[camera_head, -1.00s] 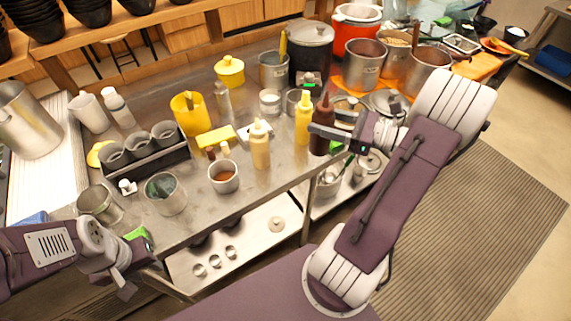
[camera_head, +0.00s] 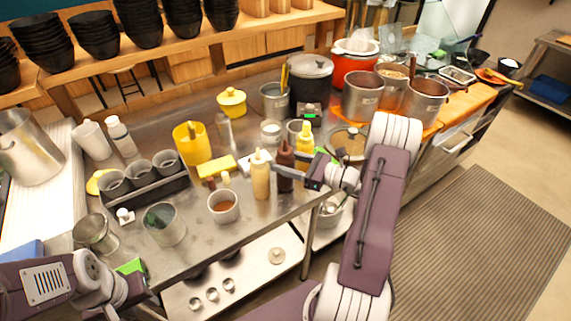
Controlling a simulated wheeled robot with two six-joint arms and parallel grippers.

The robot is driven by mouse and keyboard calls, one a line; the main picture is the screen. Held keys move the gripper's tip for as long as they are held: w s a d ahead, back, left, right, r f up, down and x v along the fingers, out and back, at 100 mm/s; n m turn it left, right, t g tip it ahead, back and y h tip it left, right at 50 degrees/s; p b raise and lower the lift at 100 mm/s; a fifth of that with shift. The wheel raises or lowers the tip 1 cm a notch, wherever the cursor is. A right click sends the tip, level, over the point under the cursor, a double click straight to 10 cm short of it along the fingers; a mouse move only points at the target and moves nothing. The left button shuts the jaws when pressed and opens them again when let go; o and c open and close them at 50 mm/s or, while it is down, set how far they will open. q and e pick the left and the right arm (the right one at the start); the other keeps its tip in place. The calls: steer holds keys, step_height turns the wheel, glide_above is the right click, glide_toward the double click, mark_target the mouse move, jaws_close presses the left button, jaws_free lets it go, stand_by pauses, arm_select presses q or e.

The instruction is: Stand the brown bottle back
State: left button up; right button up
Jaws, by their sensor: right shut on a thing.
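The brown bottle (camera_head: 285,170) is upright near the front edge of the steel table. It is between a pale yellow bottle (camera_head: 260,177) on its left and a brighter yellow bottle (camera_head: 304,141) behind it on the right. My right gripper (camera_head: 291,172) comes in from the right and is shut on the brown bottle's side. I cannot tell whether the bottle's base touches the table. My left gripper (camera_head: 146,292) is low at the left, off the table's front edge and away from the bottles. Its fingers are too unclear to read.
A cup of red-brown sauce (camera_head: 223,207) and a metal cup (camera_head: 165,226) stand left of the bottles. A yellow block (camera_head: 216,166) lies behind them. Large pots (camera_head: 362,96) stand at the back right. The steel table's front edge (camera_head: 238,236) is close by.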

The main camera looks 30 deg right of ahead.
steer(key=shift+f, duration=0.4)
steer(key=shift+f, duration=0.15)
steer(key=o, duration=0.5)
steer(key=shift+c, duration=0.2)
